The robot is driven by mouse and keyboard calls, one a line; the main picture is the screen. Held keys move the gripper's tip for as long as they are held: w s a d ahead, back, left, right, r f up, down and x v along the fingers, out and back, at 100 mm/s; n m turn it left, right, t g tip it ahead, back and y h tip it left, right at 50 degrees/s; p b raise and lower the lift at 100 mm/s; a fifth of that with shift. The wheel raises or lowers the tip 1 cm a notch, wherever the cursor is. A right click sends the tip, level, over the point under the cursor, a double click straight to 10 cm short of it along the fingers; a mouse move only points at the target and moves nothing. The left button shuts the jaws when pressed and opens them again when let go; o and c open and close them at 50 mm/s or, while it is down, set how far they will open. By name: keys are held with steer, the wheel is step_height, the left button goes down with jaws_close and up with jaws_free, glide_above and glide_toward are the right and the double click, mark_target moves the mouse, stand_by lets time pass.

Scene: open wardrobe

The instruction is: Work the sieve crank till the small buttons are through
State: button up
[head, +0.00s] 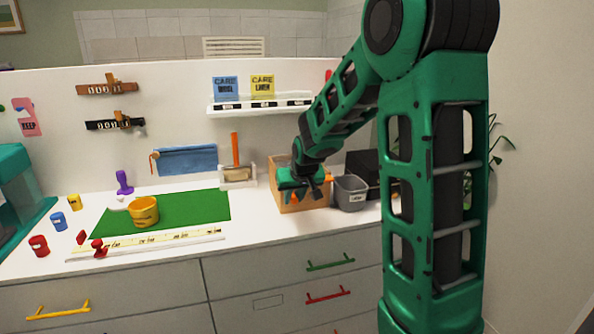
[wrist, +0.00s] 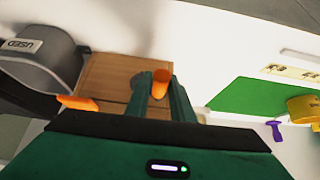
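The sieve is a light wooden box (head: 275,178) at the back right of the counter, partly hidden behind my gripper. Its wooden top also shows in the wrist view (wrist: 112,72). My gripper (head: 312,193) is at the box. In the wrist view my gripper's fingers (wrist: 161,92) lie against both sides of an upright orange crank knob (wrist: 161,80), and look shut on it. A second orange part (wrist: 78,102) sticks out at the left of the box in the wrist view. I cannot make out any small buttons.
A grey bin (head: 350,193) marked USED (wrist: 20,45) stands close beside the box, with a black container (head: 362,168) behind. A green mat (head: 190,212) with a yellow tub (head: 144,211) lies left. A shelf (head: 240,108) hangs above.

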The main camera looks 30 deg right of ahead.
steer(key=shift+o, duration=0.9)
steer(key=shift+s+d, duration=0.25)
steer(key=shift+d, duration=0.45)
steer(key=shift+s+d, duration=0.2)
steer(key=shift+d, duration=0.45)
steer(key=shift+s+d, duration=0.25)
steer(key=shift+d, duration=0.75)
steer(key=shift+c, duration=0.9)
steer(key=shift+w+a, duration=0.25)
steer(key=shift+a, duration=0.55)
steer(key=shift+w+a, duration=0.2)
steer(key=shift+a, duration=0.65)
steer(key=shift+w+a, duration=0.25)
steer(key=shift+a, duration=0.55)
steer(key=shift+d, duration=0.15)
